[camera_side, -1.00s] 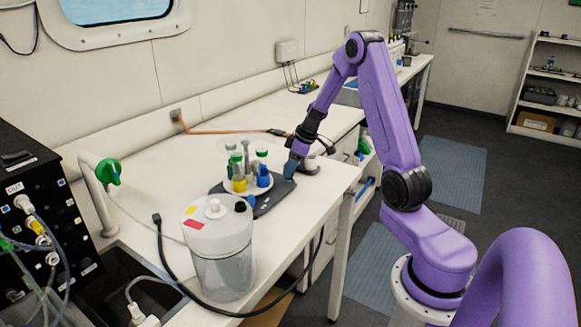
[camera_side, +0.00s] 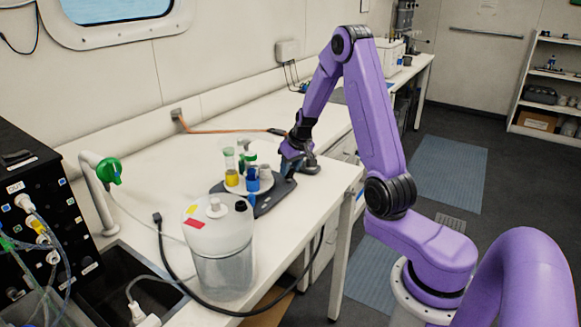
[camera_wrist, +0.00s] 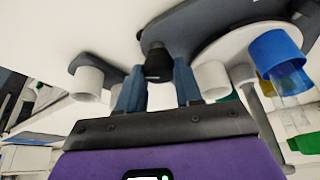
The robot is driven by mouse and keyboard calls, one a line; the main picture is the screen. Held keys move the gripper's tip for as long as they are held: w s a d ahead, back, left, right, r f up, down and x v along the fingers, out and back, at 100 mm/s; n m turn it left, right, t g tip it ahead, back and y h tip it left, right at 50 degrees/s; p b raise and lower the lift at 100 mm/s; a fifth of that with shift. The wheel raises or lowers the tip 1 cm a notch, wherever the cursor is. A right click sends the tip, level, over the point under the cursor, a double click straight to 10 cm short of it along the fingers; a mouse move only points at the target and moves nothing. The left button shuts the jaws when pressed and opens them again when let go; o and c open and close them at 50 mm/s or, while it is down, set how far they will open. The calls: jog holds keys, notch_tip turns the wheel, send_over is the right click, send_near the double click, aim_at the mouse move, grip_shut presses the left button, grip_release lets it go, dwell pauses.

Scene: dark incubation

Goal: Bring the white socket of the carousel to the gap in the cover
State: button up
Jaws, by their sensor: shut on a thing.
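The round carousel (camera_side: 236,190) stands on a dark flat base in the side view and carries several vessels. A yellow-filled vessel (camera_side: 232,180) and a blue-capped one (camera_side: 252,182) face the front. A white cylinder (camera_side: 265,171) stands at its right side; I cannot tell if it is the white socket. My gripper (camera_side: 286,167) is low at the carousel's right. In the wrist view my gripper (camera_wrist: 158,78) has its fingers either side of a black knob (camera_wrist: 157,60) and is shut on it. I cannot make out the cover's gap.
A white-lidded clear canister (camera_side: 220,250) stands in front of the carousel. A black cable (camera_side: 170,265) loops around it along the bench edge. Another white cylinder (camera_wrist: 88,83) sits beside my fingers in the wrist view. The bench (camera_side: 190,150) behind is mostly clear.

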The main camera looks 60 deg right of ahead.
jog(key=shift+w+r+m+h, duration=0.1)
jog(key=shift+m+h, duration=0.4)
jog(key=shift+m, duration=1.1)
jog(key=o, duration=1)
jog(key=shift+o, duration=0.2)
jog(key=v, duration=1.7)
jog(key=shift+w+a+r, duration=0.25)
